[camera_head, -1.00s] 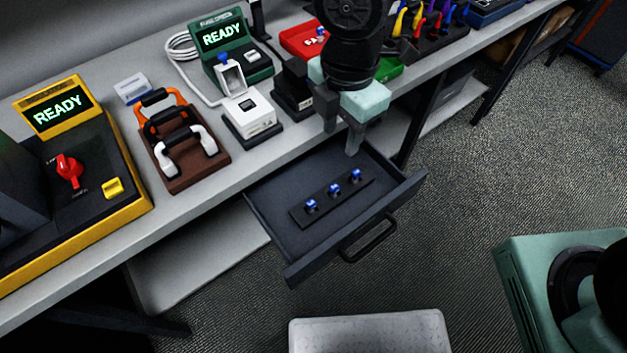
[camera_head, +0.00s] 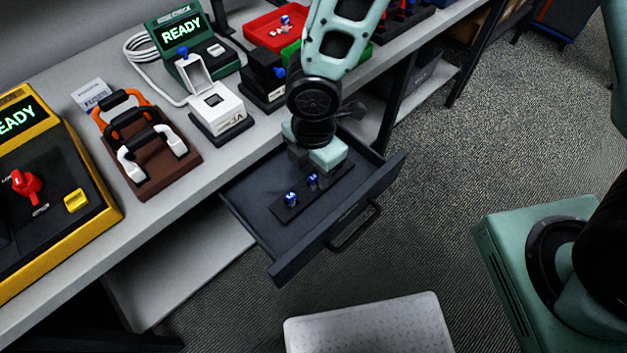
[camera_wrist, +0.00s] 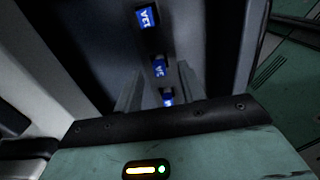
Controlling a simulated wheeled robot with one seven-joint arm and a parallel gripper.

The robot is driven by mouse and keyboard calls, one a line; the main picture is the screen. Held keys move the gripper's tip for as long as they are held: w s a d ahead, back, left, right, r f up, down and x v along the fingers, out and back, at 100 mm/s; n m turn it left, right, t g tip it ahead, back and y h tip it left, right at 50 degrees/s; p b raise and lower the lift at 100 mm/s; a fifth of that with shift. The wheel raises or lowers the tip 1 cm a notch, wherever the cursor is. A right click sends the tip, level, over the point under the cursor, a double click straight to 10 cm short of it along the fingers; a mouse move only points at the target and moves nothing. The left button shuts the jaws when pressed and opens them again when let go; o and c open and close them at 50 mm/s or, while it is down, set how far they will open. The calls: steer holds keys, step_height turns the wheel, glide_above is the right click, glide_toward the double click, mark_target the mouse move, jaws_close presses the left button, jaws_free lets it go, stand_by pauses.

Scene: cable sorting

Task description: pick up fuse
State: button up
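Blue fuses stand in a row on a dark strip (camera_head: 278,210) inside the open drawer (camera_head: 258,224). The near fuse (camera_head: 291,199) and the middle fuse (camera_head: 312,181) show in the head view. My gripper (camera_head: 318,172) is low over the far end of the strip and hides the third fuse there. In the wrist view all three show: one at the top (camera_wrist: 147,18), one in the middle (camera_wrist: 159,66) and one close to the palm (camera_wrist: 168,98). My gripper's fingers (camera_wrist: 160,76) are apart, with the fuse closest to the palm seen between them. Contact cannot be told.
On the bench stand a white fuse tester (camera_head: 216,108), a green READY box (camera_head: 184,40), a brown rack with handles (camera_head: 150,160) and a yellow console (camera_head: 75,200). A red bin (camera_head: 275,28) holds a blue item. The drawer's front wall and handle (camera_head: 355,226) stick out over open floor.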

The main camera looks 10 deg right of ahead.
mark_target(313, 177)
step_height(313, 177, down, 2)
steer(key=shift+f, duration=0.25)
jaws_close()
steer(key=shift+r, duration=0.1)
step_height(313, 177, up, 13)
steer(key=p, duration=0.4)
steer(key=shift+p, duration=0.3)
